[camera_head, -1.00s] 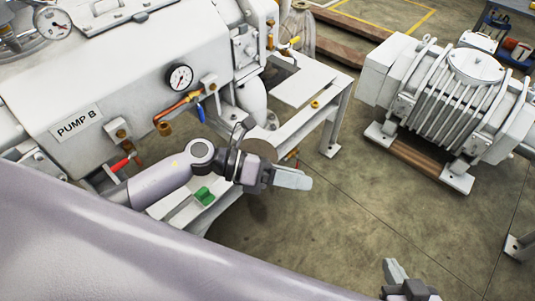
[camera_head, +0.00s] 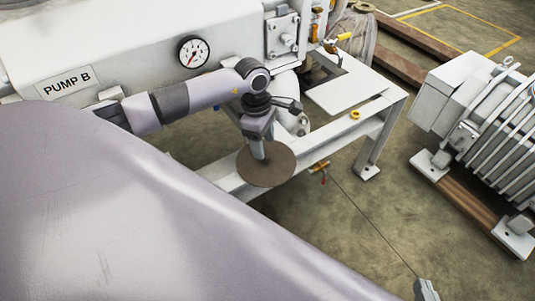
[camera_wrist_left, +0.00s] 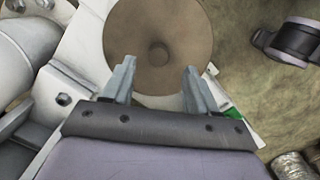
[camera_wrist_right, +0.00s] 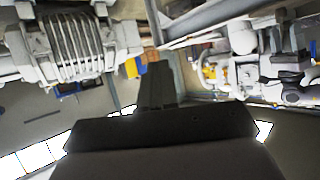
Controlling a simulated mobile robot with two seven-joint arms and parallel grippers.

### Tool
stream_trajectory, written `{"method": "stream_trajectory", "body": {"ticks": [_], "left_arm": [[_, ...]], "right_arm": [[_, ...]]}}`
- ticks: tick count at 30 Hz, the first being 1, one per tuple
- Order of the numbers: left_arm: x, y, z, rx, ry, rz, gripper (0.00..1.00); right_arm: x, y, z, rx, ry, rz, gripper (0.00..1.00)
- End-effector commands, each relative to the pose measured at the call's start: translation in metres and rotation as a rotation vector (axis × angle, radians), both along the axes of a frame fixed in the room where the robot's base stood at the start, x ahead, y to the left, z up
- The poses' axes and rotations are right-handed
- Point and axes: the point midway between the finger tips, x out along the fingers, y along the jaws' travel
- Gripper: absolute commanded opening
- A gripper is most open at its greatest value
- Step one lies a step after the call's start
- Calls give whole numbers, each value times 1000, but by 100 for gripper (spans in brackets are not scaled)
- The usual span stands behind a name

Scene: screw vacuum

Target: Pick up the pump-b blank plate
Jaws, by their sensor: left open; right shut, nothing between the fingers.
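The blank plate (camera_head: 276,172), which I take to be the round brown disc, lies on the pale frame below the pump marked PUMP B (camera_head: 63,81).
A pressure gauge (camera_head: 193,51) and valve fittings on the pump stand close behind my left arm. A yellow ring (camera_head: 355,115) sits on the frame. A ribbed grey machine (camera_head: 480,120) stands on wooden beams at the right. Open floor (camera_head: 330,230) lies between.

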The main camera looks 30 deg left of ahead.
Motion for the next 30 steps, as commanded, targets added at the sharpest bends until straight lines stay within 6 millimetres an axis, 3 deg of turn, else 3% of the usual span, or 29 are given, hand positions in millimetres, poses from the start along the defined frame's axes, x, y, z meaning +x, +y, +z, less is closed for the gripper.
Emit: {"method": "stream_trajectory", "body": {"ticks": [7,15,16,21,30], "left_arm": [[2,-4,-40,-4,4,2,58],[3,-4,-44,-2,1,2,58],[3,-4,-44,-2,1,2,52],[3,-4,-44,-3,1,2,0],[3,-4,-42,-4,-2,2,0]], "right_arm": [[4,10,-6,65,1,12,0],[4,12,-4,76,3,15,0],[4,12,-4,76,3,15,0],[4,12,-4,76,3,15,0],[5,12,-4,75,2,16,0]]}}
